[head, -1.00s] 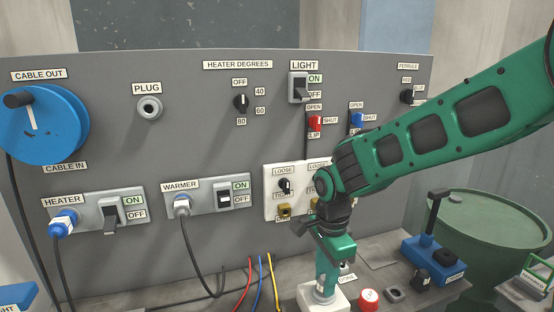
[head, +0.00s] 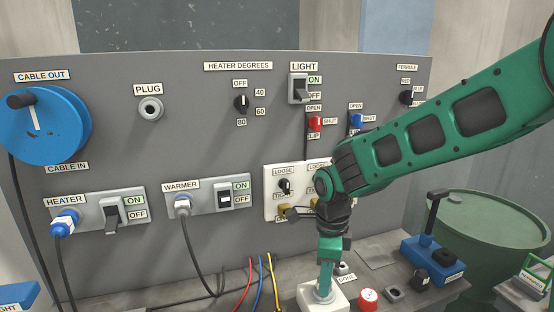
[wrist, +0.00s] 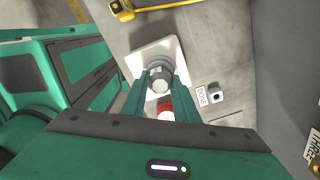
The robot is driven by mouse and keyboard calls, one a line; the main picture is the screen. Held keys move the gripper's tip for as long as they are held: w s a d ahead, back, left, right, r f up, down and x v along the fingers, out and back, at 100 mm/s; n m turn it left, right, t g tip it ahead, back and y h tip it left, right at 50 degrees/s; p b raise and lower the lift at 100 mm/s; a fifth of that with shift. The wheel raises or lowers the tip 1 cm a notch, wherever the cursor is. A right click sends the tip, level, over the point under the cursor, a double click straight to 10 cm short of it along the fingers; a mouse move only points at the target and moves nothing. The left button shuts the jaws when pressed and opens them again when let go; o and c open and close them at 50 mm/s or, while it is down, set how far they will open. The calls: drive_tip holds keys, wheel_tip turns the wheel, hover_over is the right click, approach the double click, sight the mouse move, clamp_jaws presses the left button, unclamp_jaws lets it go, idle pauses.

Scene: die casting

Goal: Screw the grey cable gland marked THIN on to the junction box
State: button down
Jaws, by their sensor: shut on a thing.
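The grey cable gland (wrist: 159,84) is at the white junction box (wrist: 141,60), seen between my fingers in the wrist view. The junction box (head: 309,297) sits on the bench at the bottom centre of the head view. In the wrist view my gripper (wrist: 160,88) is shut on the gland, one green finger on each side. The gland is mostly hidden by my fingers in the head view. No THIN mark is readable, and I cannot tell how far the threads are engaged.
Red, blue and yellow wires (head: 262,280) rise left of the box. The grey panel (head: 210,140) with switches stands close behind.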

drive_tip(key=shift+s+f, duration=0.3)
drive_tip(key=shift+f, duration=0.1)
drive_tip(key=c, duration=1.4)
unclamp_jaws()
drive_tip(key=shift+c, duration=0.2)
drive_tip(key=shift+o, duration=0.7)
drive_tip(key=shift+w+f, duration=0.15)
drive_tip(key=shift+w, duration=0.25)
drive_tip(key=shift+s+r, duration=0.2)
drive_tip(key=shift+w+r, duration=0.1)
drive_tip(key=shift+r, duration=4.5)
